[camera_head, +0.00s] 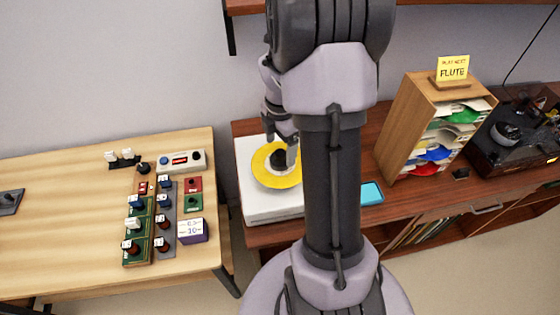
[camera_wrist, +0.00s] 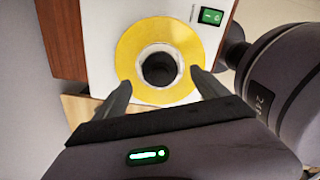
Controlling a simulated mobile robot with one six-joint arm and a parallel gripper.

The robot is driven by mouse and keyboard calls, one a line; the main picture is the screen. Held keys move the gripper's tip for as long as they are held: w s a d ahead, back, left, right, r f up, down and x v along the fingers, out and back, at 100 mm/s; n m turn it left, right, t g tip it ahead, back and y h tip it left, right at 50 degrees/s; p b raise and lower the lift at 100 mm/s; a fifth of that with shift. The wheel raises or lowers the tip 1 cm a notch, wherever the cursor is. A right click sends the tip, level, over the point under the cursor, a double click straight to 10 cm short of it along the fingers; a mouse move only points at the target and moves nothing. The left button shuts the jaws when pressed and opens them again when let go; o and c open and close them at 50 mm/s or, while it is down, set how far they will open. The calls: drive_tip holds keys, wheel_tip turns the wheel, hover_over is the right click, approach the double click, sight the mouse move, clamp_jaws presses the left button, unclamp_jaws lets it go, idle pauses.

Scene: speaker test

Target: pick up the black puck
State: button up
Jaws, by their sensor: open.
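The black puck (camera_head: 278,158) sits in the middle of a yellow disc (camera_head: 262,178) on top of a white box (camera_head: 270,208). In the wrist view the black puck (camera_wrist: 159,69) shows as a dark round shape inside a pale ring at the centre of the yellow disc (camera_wrist: 130,60). My gripper (camera_wrist: 159,82) is open, with one finger on each side of the puck in that view and nothing between them. In the head view my gripper (camera_head: 288,148) is close by the puck, partly hidden by my arm. I cannot tell the exact height gap.
The white box stands on a dark wooden sideboard (camera_head: 400,205). A blue item (camera_head: 371,193) lies to the right, near a wooden sorter (camera_head: 398,115) with a FLUTE card (camera_head: 453,68). A light wooden table (camera_head: 60,230) with several small switch boxes is on the left. A shelf is above.

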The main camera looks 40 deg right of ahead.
sight(280, 152)
wheel_tip(280, 152, down, 4)
drive_tip(key=shift+f+b, duration=0.15)
drive_tip(key=shift+b, duration=0.6)
drive_tip(key=shift+c, duration=0.6)
drive_tip(key=c, duration=1.6)
drive_tip(key=shift+o, duration=0.2)
